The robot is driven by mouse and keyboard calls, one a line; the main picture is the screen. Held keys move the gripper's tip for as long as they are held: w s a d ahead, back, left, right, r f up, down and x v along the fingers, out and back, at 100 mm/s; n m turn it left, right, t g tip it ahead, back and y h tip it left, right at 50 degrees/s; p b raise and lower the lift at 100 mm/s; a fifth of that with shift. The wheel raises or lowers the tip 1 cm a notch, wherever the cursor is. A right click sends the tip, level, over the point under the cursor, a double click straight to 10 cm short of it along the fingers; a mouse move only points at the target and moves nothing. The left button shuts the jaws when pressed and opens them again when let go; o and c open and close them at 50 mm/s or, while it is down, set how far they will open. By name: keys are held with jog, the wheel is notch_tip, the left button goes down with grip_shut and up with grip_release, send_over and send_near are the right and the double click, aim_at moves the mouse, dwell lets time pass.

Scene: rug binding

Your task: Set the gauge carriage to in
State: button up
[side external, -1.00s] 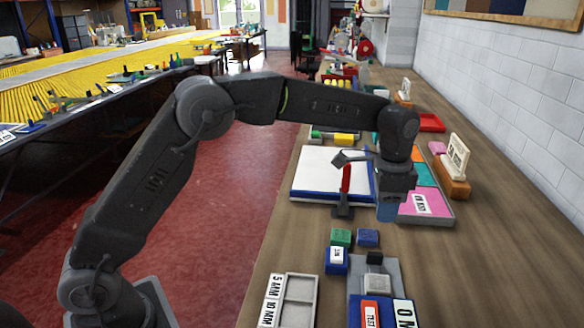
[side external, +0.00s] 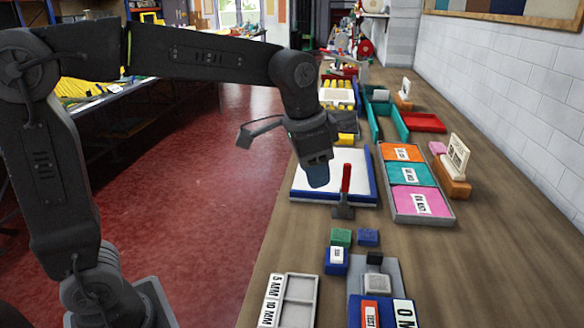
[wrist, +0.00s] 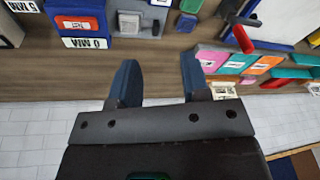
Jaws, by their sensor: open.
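My gripper (side external: 318,176) is open and empty, tilted above the white pad near the red-handled tool. Its two blue fingers stand apart in the wrist view (wrist: 157,68), with nothing between them. The gauge is a grey plate (side external: 394,275) at the front of the bench, bearing a light grey block (side external: 376,285) and a small black block (side external: 374,257). I take the grey block to be the carriage, but cannot be sure. A blue block with a red TEST label (side external: 371,314) and a white 0 MM label (side external: 404,313) are at its near end. My gripper is well apart from the gauge.
The red-handled tool (side external: 345,180) stands upright between my gripper and the gauge. Green (side external: 341,236) and blue (side external: 368,236) blocks sit behind the gauge. A grey two-compartment tray (side external: 298,302) lies left. A tray of coloured pads (side external: 420,221) lies right.

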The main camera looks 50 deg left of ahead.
jog(key=shift+n+t, duration=0.4)
jog(key=shift+n, duration=0.1)
jog(key=shift+s+a+r, duration=0.1)
jog(key=shift+s+a, duration=0.1)
jog(key=shift+s, duration=0.45)
jog(key=shift+s+a+r, duration=0.1)
jog(key=shift+s+a, duration=0.1)
jog(key=shift+s, duration=0.4)
jog(key=shift+s+a+r, duration=0.1)
jog(key=shift+s+a, duration=0.1)
jog(key=shift+s, duration=0.45)
jog(key=m+g, duration=0.3)
jog(key=m, duration=0.2)
send_over(376, 254)
notch_tip(376, 254, down, 11)
notch_tip(376, 254, down, 13)
jog(key=shift+f, duration=0.1)
grip_shut()
